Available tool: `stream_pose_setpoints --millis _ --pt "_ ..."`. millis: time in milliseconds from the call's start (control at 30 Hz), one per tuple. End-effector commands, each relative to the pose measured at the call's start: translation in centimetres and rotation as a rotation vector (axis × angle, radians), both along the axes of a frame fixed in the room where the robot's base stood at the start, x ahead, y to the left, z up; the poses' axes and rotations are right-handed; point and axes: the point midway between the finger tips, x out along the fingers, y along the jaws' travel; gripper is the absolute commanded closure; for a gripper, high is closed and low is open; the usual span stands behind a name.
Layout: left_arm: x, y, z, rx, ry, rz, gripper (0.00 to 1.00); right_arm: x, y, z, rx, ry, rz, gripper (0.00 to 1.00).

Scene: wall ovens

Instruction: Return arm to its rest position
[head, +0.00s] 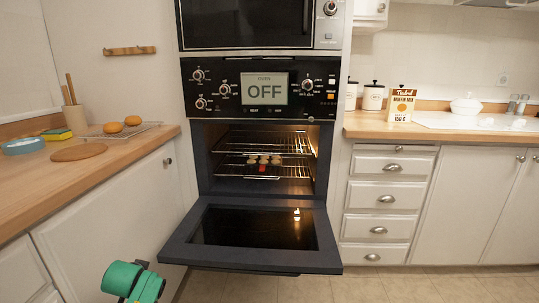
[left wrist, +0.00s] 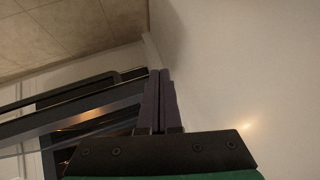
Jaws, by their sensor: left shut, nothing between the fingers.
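The green part of my left arm (head: 133,281) shows at the bottom left of the head view, in front of the white lower cabinet and left of the open oven door (head: 180,250). In the left wrist view my left gripper (left wrist: 162,74) has its two dark fingers shut together with nothing between them. A pale surface is on its right, and dark slanted bars, probably the oven door (left wrist: 85,110), are on its left. I cannot tell whether anything touches the fingers. My right arm is out of view.
The oven (head: 262,165) is lit inside, with a tray of several small pastries (head: 264,160) on a rack. Its display (head: 264,89) reads OFF. Tiled floor (head: 400,288) is clear at right.

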Motion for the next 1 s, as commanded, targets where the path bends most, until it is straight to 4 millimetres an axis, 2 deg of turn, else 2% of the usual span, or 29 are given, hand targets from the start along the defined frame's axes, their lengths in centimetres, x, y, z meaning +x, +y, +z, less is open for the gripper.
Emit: stream_pose_setpoints --millis 33,100,167,200,300,400,500,700,733,867,1000 --pt "-1.8 -1.2 -3.0 -0.014 0.046 -0.016 1.0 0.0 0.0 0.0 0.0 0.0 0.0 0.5" --pt "-4.9 -3.0 -7.2 -0.036 0.116 -0.038 1.0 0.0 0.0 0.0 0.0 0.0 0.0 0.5" --pt "-8.0 -4.7 -10.8 -0.06 0.181 -0.056 1.0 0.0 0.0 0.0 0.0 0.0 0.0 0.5" --pt "-10.3 -5.9 -13.0 -0.077 0.226 -0.067 1.0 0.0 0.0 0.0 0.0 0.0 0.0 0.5" --pt "-16.1 -8.5 -17.8 -0.121 0.328 -0.089 1.0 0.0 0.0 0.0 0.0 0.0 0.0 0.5" --pt "-21.4 -10.6 -21.1 -0.16 0.413 -0.101 1.0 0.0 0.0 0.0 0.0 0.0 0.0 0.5" --pt "-26.3 -12.4 -23.4 -0.197 0.487 -0.106 1.0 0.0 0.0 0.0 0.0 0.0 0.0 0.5" --pt "-35.3 -15.5 -26.2 -0.265 0.618 -0.107 1.0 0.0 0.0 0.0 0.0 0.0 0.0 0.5" --pt "-35.1 -15.1 -24.7 -0.257 0.612 -0.107 1.0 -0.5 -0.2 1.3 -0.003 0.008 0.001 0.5" --pt "-36.7 -14.5 -23.9 -0.245 0.618 -0.112 1.0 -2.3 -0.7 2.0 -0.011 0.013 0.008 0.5" --pt "-39.5 -13.7 -22.7 -0.233 0.627 -0.117 1.0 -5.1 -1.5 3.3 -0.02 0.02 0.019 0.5"
